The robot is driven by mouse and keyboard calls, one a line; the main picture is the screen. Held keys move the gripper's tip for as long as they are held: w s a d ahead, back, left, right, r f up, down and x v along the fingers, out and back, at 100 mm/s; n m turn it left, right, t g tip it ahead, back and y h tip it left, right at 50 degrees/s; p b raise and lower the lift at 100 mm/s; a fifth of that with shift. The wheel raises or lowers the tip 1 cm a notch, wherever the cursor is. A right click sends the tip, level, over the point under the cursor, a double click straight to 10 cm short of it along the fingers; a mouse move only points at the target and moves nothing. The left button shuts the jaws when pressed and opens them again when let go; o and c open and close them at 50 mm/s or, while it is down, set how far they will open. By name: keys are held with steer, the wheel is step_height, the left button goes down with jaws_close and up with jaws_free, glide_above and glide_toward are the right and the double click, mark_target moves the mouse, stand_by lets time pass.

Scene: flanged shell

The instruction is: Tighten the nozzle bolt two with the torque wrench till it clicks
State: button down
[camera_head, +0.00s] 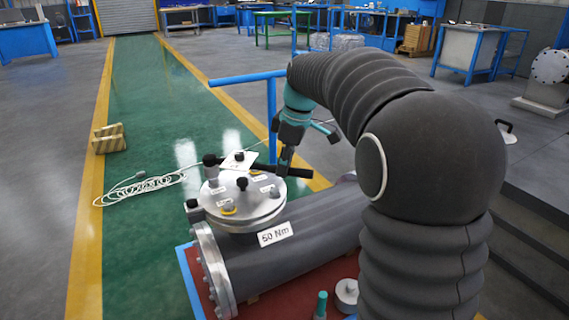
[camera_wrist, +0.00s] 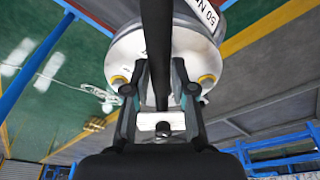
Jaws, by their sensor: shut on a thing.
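My gripper (camera_head: 284,168) is shut on the black bar of the torque wrench (camera_head: 299,172), over the right side of the round nozzle flange (camera_head: 252,212). The bar runs left to a black head (camera_head: 210,160), which appears to stand over the flange's left-back bolt. Other bolts show on the flange, one with a yellow ring (camera_head: 228,209); their small labels are too small to read. In the wrist view the black bar (camera_wrist: 157,45) lies between both fingers, hiding the middle of the flange (camera_wrist: 188,50). Whether the socket is fully seated cannot be told.
The grey shell (camera_head: 305,245) with a "50 Nm" label lies on a red base. A blue rail (camera_head: 271,110) stands behind it. A teal-handled tool (camera_head: 321,304) and a round metal part (camera_head: 346,291) are in front. Coiled white cable (camera_head: 140,188) lies on the green floor, left.

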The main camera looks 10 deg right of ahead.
steer(key=shift+d+b+x, duration=0.2)
steer(key=shift+b+x, duration=0.55)
steer(key=shift+x, duration=0.35)
steer(key=shift+s+a, duration=0.1)
steer(key=shift+s, duration=0.1)
steer(key=s+a+m+t+b, duration=0.1)
steer(key=s+a+m+b, duration=0.1)
steer(key=s+a+m, duration=0.3)
steer(key=shift+s+a+f+h+b, duration=0.25)
steer(key=shift+s+a+h, duration=0.2)
steer(key=shift+s, duration=0.55)
stand_by(1.1)
steer(key=shift+w+r, duration=0.1)
steer(key=shift+w+d+n+p, duration=0.3)
steer(key=shift+w+d+p, duration=0.15)
steer(key=shift+d, duration=0.2)
stand_by(0.5)
